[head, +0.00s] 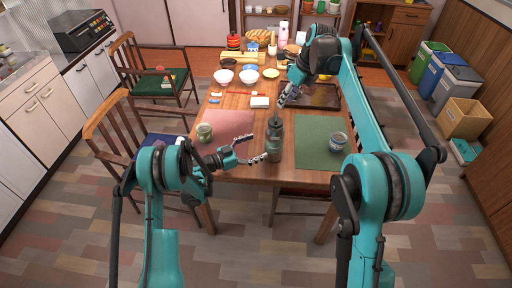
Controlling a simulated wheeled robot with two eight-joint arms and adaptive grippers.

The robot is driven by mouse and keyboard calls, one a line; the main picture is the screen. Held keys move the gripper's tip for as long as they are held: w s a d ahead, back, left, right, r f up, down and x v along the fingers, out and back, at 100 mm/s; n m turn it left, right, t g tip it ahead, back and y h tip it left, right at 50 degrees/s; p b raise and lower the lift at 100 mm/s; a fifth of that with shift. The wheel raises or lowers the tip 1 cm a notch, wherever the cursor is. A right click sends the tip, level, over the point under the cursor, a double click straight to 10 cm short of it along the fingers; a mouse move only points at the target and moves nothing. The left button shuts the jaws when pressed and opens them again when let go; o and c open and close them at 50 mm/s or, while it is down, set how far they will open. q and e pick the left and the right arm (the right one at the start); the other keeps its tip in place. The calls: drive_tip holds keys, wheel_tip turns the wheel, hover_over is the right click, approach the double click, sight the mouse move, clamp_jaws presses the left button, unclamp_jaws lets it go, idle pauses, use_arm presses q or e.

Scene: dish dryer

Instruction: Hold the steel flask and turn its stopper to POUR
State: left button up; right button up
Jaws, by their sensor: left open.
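The steel flask (275,145), dark grey, stands upright near the front edge of the wooden table, between a pink mat and a green mat. Its dark stopper (275,120) is on top; any marking on it is too small to read. My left gripper (258,147) is open, just left of the flask, with its fingers spread toward the flask's body. I cannot tell whether the lower finger touches it. My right gripper (282,103) points down and left, just behind and above the stopper in the picture, apparently apart from it. Its finger gap is unclear.
A greenish cup (204,132) stands by the pink mat (228,122). A blue-white cup (338,142) stands on the green mat (310,150). Chairs stand left.

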sight(273, 140)
use_arm(q)
drive_tip(key=shift+x, duration=3.9)
drive_tip(key=shift+f, duration=0.1)
